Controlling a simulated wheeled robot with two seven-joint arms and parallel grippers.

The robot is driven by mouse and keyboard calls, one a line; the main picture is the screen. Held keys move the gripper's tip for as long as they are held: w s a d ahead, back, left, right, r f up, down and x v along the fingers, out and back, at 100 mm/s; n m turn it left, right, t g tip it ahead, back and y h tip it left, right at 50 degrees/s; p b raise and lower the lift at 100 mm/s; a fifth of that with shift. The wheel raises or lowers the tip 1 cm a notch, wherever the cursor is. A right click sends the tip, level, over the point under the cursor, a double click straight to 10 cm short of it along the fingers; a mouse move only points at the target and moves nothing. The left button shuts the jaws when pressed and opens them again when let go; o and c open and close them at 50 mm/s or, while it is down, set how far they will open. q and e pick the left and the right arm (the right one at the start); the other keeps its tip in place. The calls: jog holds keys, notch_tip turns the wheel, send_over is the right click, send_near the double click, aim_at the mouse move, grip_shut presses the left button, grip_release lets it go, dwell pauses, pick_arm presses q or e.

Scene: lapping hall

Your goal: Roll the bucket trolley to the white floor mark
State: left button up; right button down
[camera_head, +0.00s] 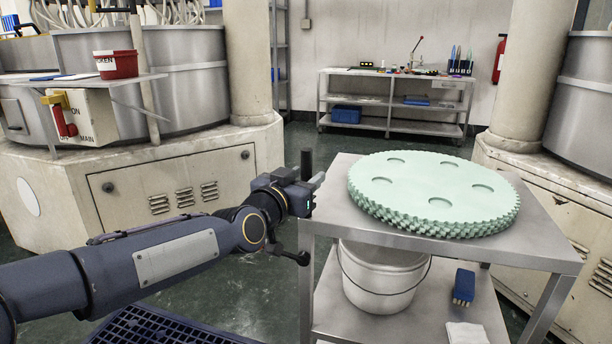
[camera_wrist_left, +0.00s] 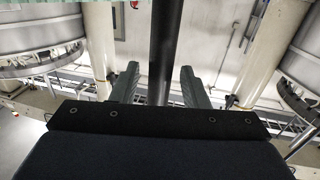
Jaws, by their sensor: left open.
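The bucket trolley is a steel two-shelf cart (camera_head: 500,245) at the right front of the head view. A white bucket (camera_head: 380,280) with a wire handle stands on its lower shelf. A stack of pale green toothed discs (camera_head: 430,190) lies on its top. My left gripper (camera_head: 314,184) is at the trolley's left side, by a black upright bar (camera_head: 306,160). In the left wrist view the dark bar (camera_wrist_left: 162,45) shows between the two open fingers (camera_wrist_left: 160,80); I cannot tell if they touch it. My right gripper and the white floor mark are not in view.
A blue brush (camera_head: 464,286) and a white cloth (camera_head: 467,333) lie on the lower shelf. Large machines stand left (camera_head: 190,180) and right (camera_head: 575,200). A workbench (camera_head: 395,102) is at the back wall. A blue grate (camera_head: 160,328) lies at front left. Green floor shows behind the trolley.

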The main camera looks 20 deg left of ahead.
pick_arm(q)
jog(key=shift+w+d, duration=0.1)
jog(key=shift+w, duration=0.35)
jog(key=shift+c, duration=0.4)
grip_shut()
jog(key=shift+d, duration=0.1)
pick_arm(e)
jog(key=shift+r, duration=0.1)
